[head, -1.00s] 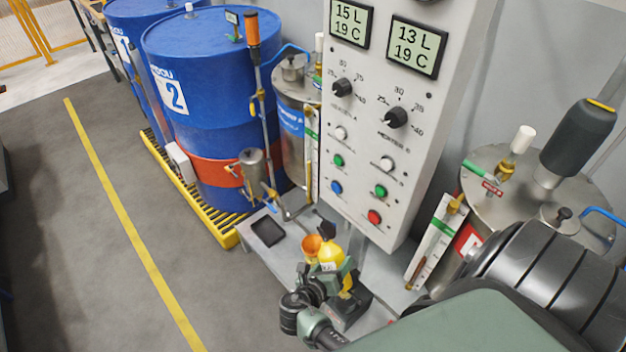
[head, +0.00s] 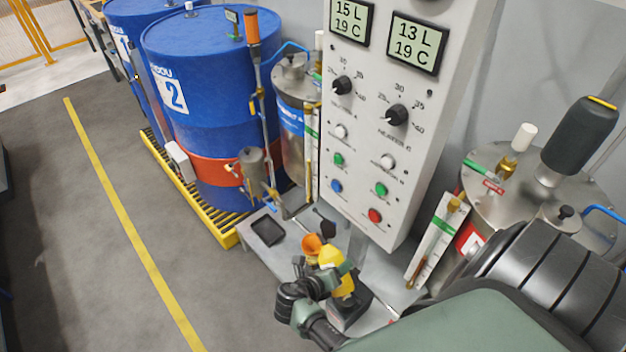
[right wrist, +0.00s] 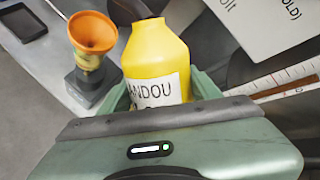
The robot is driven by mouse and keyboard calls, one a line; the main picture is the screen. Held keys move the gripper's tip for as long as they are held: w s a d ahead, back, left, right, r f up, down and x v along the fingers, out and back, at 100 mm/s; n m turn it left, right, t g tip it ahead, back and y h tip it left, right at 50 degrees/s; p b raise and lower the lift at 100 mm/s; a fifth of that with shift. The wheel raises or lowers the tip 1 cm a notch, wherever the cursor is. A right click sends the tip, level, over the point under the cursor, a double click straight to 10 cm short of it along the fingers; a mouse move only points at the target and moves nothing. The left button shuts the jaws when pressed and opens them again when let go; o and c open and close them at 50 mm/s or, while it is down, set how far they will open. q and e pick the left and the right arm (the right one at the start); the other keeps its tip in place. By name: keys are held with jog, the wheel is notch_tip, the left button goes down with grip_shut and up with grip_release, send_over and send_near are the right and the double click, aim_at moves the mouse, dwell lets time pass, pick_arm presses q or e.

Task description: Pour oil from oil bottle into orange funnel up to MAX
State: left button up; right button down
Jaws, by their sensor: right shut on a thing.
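The yellow oil bottle (head: 334,262) with a white label is held in my right gripper (head: 338,280), low in the middle of the head view. In the right wrist view the bottle (right wrist: 155,58) stands between the two green fingers, its neck toward the funnel side; I see no oil stream. The orange funnel (head: 311,244) is just left of the bottle. In the right wrist view the funnel (right wrist: 93,32) sits on a dark-based device, its bowl open and apart from the bottle. The MAX mark cannot be made out. My left gripper does not show.
A grey table (head: 288,262) carries a small black tray (head: 267,231). The white control panel (head: 405,130) rises behind the bottle. A metal tank (head: 480,180) with a gauge stands right, and blue drums (head: 205,110) stand left on a yellow pallet.

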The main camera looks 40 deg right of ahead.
jog(key=shift+f, duration=0.2)
jog(key=shift+f+n+g+b, duration=0.25)
jog(key=shift+n+g+b, duration=0.05)
jog(key=shift+g+b, duration=0.1)
jog(key=shift+f, duration=0.1)
jog(key=shift+g+y+p, duration=0.3)
jog(key=shift+p, duration=0.2)
dwell(0.6)
